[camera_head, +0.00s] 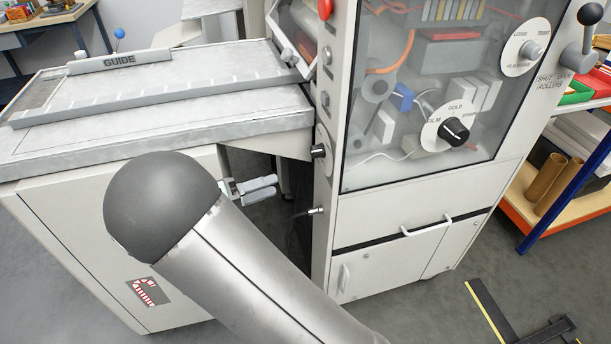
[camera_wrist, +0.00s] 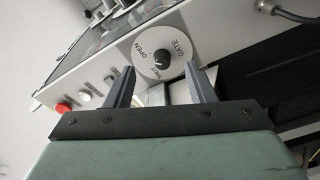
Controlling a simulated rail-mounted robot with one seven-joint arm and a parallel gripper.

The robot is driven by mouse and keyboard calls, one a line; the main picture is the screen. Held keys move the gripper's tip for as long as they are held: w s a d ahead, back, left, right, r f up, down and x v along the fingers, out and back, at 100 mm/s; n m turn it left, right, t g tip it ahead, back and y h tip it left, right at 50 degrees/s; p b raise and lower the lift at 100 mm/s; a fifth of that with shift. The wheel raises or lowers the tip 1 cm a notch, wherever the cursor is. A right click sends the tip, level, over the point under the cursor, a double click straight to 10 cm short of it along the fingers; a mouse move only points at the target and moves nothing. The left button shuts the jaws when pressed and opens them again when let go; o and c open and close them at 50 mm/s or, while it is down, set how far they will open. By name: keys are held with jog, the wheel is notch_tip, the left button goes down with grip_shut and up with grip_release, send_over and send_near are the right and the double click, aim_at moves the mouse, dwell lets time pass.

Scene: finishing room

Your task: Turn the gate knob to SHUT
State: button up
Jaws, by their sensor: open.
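The gate knob is a black knob (camera_wrist: 161,58) at the centre of a white round dial plate marked GATE, OPEN and SHUT (camera_wrist: 174,42). Its pointer is too small to read. In the head view the knob (camera_head: 319,151) sticks out from the machine's left side face, its dial seen nearly edge-on. My gripper (camera_wrist: 159,68) is open and empty, its two grey fingers aimed at the dial and set either side of the knob in the picture. In the head view my gripper (camera_head: 262,187) is left of and below the knob, apart from it.
The table with the GUIDE bar (camera_head: 119,61) stands left of the machine and its edge overhangs near my gripper. A cable plug (camera_head: 316,211) juts out below the knob. A red button (camera_wrist: 63,107) and several small knobs share the panel.

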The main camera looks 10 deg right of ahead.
jog(key=w+a+f+t+h, duration=0.1)
jog(key=a+f+t, duration=0.1)
jog(key=a, duration=0.3)
send_near(311, 153)
jog(key=shift+t, duration=0.4)
jog(key=x, duration=0.9)
jog(key=shift+s+d, duration=0.1)
jog(key=shift+s, duration=0.25)
jog(key=shift+c, duration=0.3)
jog(key=c, duration=0.9)
